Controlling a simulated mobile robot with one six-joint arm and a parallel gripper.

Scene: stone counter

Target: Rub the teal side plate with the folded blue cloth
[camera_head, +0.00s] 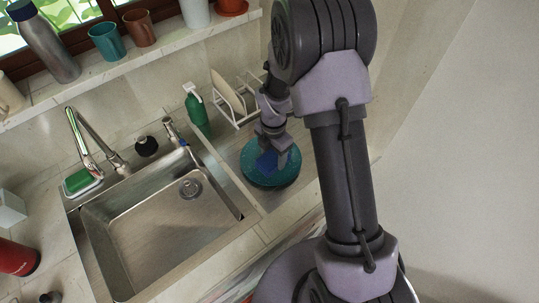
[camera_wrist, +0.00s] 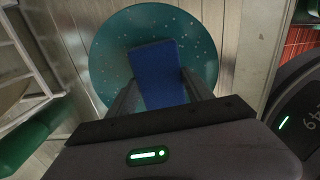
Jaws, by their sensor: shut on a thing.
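The teal side plate (camera_head: 285,175) lies on the drainboard right of the sink in the head view. In the wrist view the plate (camera_wrist: 110,60) is round with small pale specks. The folded blue cloth (camera_wrist: 158,70) is over the plate, and it shows as a small blue patch in the head view (camera_head: 266,163). My gripper (camera_wrist: 158,95) is shut on the cloth, with one finger at each side of it. The gripper (camera_head: 272,150) points down above the plate. I cannot tell whether the cloth presses on the plate. Part of the plate is hidden by the cloth and gripper.
The steel sink (camera_head: 160,240) is left of the plate. A white dish rack (camera_head: 238,105) with a plate in it and a green bottle (camera_head: 197,112) stand close behind. A faucet (camera_head: 90,150) and a green sponge (camera_head: 79,181) are farther left.

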